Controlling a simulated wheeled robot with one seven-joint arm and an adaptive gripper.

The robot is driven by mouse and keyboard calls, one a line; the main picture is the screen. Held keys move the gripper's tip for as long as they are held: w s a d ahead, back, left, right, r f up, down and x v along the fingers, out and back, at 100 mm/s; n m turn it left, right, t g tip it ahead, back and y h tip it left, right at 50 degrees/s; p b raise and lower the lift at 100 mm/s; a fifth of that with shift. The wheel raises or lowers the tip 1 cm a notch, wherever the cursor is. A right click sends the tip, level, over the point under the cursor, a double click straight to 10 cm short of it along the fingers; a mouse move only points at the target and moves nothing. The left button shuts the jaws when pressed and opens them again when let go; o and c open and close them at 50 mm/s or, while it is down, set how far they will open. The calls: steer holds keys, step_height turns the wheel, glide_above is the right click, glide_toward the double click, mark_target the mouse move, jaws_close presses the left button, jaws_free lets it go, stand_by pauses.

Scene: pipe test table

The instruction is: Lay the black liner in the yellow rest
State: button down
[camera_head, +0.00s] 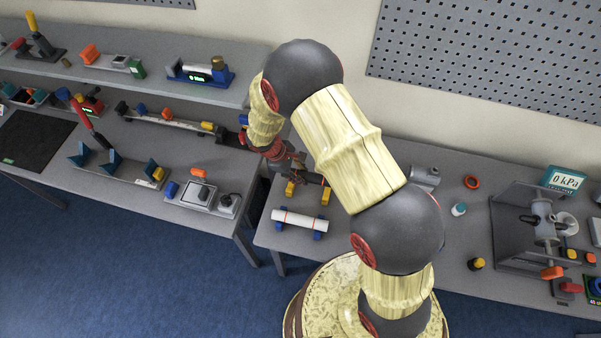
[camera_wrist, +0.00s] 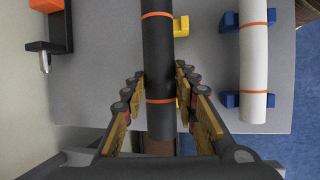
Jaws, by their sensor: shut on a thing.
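The black liner (camera_wrist: 158,55), a dark tube with orange bands, runs lengthwise through the wrist view. My gripper (camera_wrist: 161,75) is shut on it, one finger on each side. The yellow rest (camera_wrist: 182,27) shows beneath the liner, mostly covered by it, with its end sticking out to the right. In the head view the yellow rest (camera_head: 325,196) shows two yellow supports on the table, just below my gripper (camera_head: 297,166). The liner is largely hidden by my arm there. I cannot tell whether the liner touches the rest.
A white tube (camera_wrist: 253,60) with orange bands lies in a blue rest (camera_wrist: 230,22), parallel to the liner on the right. The table's edge (camera_wrist: 288,112) is near the white tube.

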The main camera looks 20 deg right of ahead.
steer(key=shift+f+b, duration=2.15)
steer(key=shift+f, duration=0.75)
steer(key=shift+f+b, duration=0.3)
steer(key=shift+f, duration=0.05)
steer(key=c, duration=1.3)
jaws_free()
steer(key=v, duration=1.2)
